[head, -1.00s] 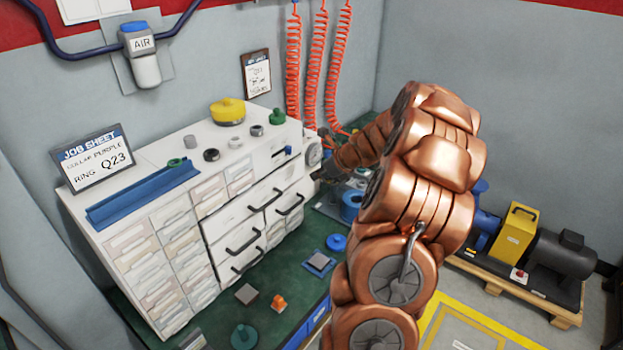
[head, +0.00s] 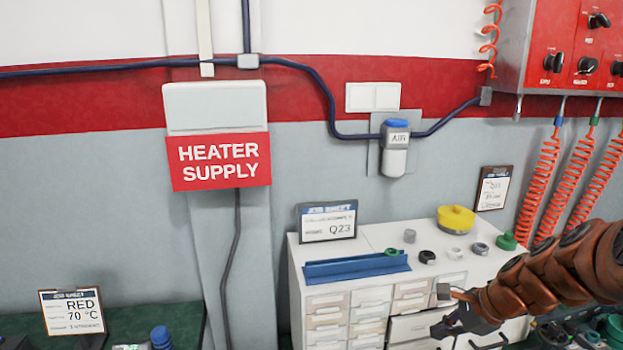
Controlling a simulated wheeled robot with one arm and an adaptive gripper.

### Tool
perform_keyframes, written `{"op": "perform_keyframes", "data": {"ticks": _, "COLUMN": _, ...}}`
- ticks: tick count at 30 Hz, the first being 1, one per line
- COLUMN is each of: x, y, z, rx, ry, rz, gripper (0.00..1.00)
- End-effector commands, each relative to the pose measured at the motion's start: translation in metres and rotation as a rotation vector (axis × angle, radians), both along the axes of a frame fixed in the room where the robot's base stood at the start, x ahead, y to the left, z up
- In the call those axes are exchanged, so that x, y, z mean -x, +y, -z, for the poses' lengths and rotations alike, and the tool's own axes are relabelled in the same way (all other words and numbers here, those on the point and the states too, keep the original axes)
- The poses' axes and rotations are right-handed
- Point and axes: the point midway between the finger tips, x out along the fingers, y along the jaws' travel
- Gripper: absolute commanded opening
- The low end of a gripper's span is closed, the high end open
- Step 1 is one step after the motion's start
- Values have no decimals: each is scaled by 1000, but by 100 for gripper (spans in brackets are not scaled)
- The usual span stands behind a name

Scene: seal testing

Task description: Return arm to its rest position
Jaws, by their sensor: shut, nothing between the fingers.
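My copper arm (head: 550,275) reaches in from the right edge in the head view. My dark gripper (head: 447,326) is at its end, small, in front of the drawers of the white cabinet (head: 372,238). It is shut, with nothing visible held in it. I cannot tell whether it touches a drawer front. My arm and gripper hide part of the lower right drawers.
The cabinet top holds a blue rail (head: 356,268), a yellow-lidded pot (head: 456,219), several small rings and a job sheet (head: 327,221) reading Q23. Red coiled hoses (head: 541,185) hang at the right. A red-labelled heater supply box (head: 217,135) is on the wall.

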Motion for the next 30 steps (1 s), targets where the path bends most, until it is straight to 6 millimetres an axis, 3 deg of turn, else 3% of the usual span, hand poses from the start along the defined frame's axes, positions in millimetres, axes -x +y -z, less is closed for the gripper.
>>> {"op": "perform_keyframes", "data": {"ticks": 1, "x": 13, "y": 22, "z": -5, "rx": 44, "ry": -8, "rz": -107, "gripper": 0}}
{"op": "perform_keyframes", "data": {"ticks": 6, "x": 67, "y": 75, "z": -8, "rx": 168, "ry": -9, "rz": -462, "gripper": 0}}
{"op": "perform_keyframes", "data": {"ticks": 12, "x": 137, "y": 112, "z": -9, "rx": 303, "ry": -8, "rz": -863, "gripper": 0}}
{"op": "perform_keyframes", "data": {"ticks": 18, "x": 209, "y": 123, "z": -7, "rx": 414, "ry": 8, "rz": -1245, "gripper": 0}}
{"op": "perform_keyframes", "data": {"ticks": 24, "x": 266, "y": 115, "z": -5, "rx": 489, "ry": 30, "rz": -1551, "gripper": 0}}
{"op": "perform_keyframes", "data": {"ticks": 30, "x": 291, "y": 105, "z": -4, "rx": 518, "ry": 46, "rz": -1691, "gripper": 0}}
